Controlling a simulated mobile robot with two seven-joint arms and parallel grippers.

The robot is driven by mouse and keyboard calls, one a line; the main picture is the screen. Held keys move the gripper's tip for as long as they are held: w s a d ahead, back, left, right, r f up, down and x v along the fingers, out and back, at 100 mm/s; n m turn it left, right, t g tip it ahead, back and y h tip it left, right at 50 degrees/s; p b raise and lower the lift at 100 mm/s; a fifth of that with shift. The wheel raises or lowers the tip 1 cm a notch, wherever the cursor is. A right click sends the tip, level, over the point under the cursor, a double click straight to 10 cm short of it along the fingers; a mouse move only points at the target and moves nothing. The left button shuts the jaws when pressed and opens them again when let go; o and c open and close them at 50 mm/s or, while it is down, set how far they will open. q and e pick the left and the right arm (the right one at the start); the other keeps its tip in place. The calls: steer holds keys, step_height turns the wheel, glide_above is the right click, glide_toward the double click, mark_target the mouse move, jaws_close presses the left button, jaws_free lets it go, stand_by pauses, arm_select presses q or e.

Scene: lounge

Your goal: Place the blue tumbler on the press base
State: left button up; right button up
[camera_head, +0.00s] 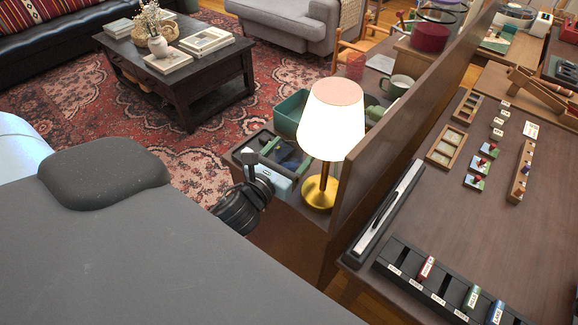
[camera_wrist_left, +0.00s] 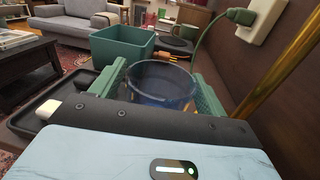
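The blue tumbler (camera_wrist_left: 160,86) is clear, dark-tinted glass and stands upright between the green fingers of my left gripper (camera_wrist_left: 160,92) in the left wrist view. The fingers lie close along both its sides; whether they press on it I cannot tell. Its lower part is hidden behind the gripper body. In the head view my left gripper (camera_head: 287,160) is low over the dark side cabinet, left of the lamp, and the tumbler is hard to make out there. I cannot identify the press base with certainty. My right gripper is not in view.
A lit lamp (camera_head: 333,122) with a gold foot stands close right of my gripper. A green open box (camera_wrist_left: 120,52) is behind the tumbler, and a black tray (camera_wrist_left: 30,108) is at its left. A wooden partition (camera_head: 395,130) bounds the cabinet. A green mug (camera_head: 397,86) stands farther back.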

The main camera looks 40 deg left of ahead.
arm_select(q)
steer(key=c, duration=1)
steer(key=shift+r, duration=0.1)
steer(key=shift+r, duration=0.45)
step_height(320, 180, up, 3)
steer(key=shift+s+d+p, duration=0.1)
steer(key=shift+p, duration=0.3)
steer(key=s+d+b, duration=0.1)
steer(key=s+d, duration=0.2)
steer(key=s, duration=0.4)
steer(key=s+d+r+b, duration=0.1)
steer(key=s+d, duration=0.3)
steer(key=s, duration=0.3)
